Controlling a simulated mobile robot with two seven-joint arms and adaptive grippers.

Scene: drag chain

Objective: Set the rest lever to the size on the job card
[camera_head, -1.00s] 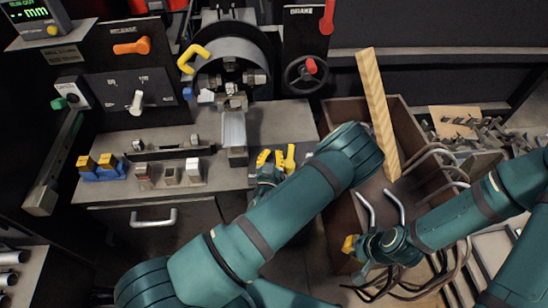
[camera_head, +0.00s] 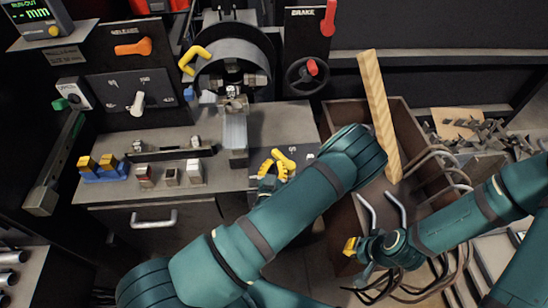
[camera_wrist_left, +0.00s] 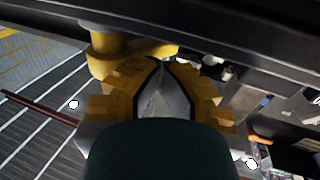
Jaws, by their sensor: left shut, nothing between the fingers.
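The yellow rest lever (camera_head: 285,156) is on the right front of the bench, beside a dark plate with size marks. It slants toward the upper left. In the left wrist view the lever (camera_wrist_left: 108,50) is just beyond the fingers, with its arm reaching right. My left gripper (camera_head: 267,169) is at the lever's left side, shut and empty; whether it touches cannot be told. Its yellow fingers also show in the left wrist view (camera_wrist_left: 162,75). A small dark plate with a size line (camera_head: 62,57), perhaps the job card, is at the upper left; its number is unclear. My right gripper (camera_head: 350,246) is at the lower right, jaws unclear.
A brown crate (camera_head: 335,115) with a wooden plank (camera_head: 380,115) stands right of the lever. Metal hooks and cables lie beside it. A lathe chuck (camera_head: 232,65) is behind. Several small blocks (camera_head: 170,176) stand on the bench at left.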

